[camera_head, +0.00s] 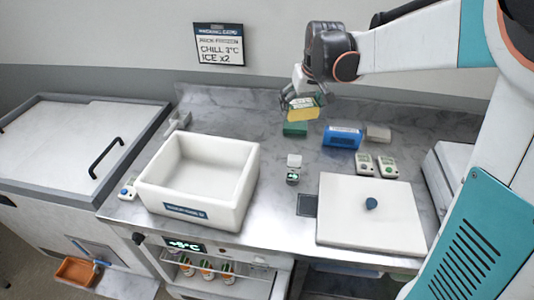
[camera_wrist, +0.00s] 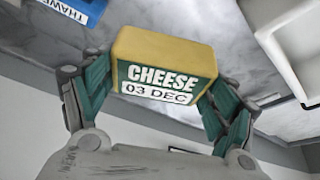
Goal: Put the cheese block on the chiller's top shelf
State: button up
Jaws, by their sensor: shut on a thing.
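The cheese block (camera_wrist: 163,68) is yellow with a green and white label reading "CHEESE 03 DEC". My gripper (camera_wrist: 155,95) is shut on it, one finger on each side, in the wrist view.
A white open bin (camera_head: 248,185) stands on the counter's left. A white lidded box (camera_head: 340,220) is at the right front. A blue pack (camera_head: 343,137), a beige block (camera_head: 378,133) and small white devices (camera_head: 364,164) sit behind it.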

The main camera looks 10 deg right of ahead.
jog(key=shift+w, duration=0.2)
notch_tip(320, 180, down, 20)
jog(key=b, duration=0.6)
jog(key=shift+b, duration=0.3)
jog(key=o, duration=1.2)
